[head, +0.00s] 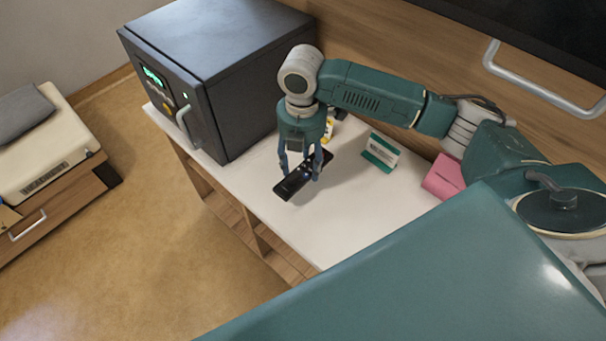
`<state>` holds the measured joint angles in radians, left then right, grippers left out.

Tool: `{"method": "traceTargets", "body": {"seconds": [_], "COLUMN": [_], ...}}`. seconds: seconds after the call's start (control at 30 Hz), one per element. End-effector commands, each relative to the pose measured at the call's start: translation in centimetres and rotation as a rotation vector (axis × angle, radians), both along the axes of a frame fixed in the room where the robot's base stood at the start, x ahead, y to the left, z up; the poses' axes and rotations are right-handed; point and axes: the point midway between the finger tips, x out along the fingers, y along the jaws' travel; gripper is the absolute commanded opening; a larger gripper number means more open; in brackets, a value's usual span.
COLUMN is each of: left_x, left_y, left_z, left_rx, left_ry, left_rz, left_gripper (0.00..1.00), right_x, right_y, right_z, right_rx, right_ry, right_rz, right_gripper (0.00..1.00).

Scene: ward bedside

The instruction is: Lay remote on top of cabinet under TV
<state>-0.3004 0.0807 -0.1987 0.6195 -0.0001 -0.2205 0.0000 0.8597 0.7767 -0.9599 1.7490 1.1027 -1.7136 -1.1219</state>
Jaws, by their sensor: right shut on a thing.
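The remote (293,184) is a dark, slim bar in the head view, over the white top of the cabinet (350,215). My right gripper (301,172) points down and is shut on the remote, with a finger on each side of it. Whether the remote touches the cabinet top or is held just above it, I cannot tell. Part of the dark TV (540,30) shows at the upper right. My left gripper is not in view.
A dark safe-like box (215,70) with a green display stands on the cabinet's left end. A green-and-white card (380,151), a pink item (443,177) and a small yellow item (328,130) are on the top. The front middle of the top is clear.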

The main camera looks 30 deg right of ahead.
Motion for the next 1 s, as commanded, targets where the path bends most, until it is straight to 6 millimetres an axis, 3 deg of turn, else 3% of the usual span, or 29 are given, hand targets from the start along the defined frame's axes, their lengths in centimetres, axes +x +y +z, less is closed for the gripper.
{"method": "traceTargets", "body": {"seconds": [0.53,0.87,0.9,1.0], "left_x": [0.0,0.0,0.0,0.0], "left_y": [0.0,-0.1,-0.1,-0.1], "left_z": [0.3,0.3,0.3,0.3], "left_rx": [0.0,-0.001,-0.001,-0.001], "left_ry": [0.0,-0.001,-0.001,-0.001], "left_rz": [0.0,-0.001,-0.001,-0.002], "left_gripper": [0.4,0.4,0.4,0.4], "right_x": [0.0,0.0,0.0,0.0], "right_y": [0.0,0.0,0.0,0.0], "right_z": [-6.1,-6.4,-6.5,-6.5], "right_rx": [0.0,0.0,0.0,0.0], "right_ry": [0.001,-0.001,-0.001,-0.001], "right_rz": [0.0,0.001,0.001,0.001], "right_gripper": [0.24,0.24,0.55,0.72]}}
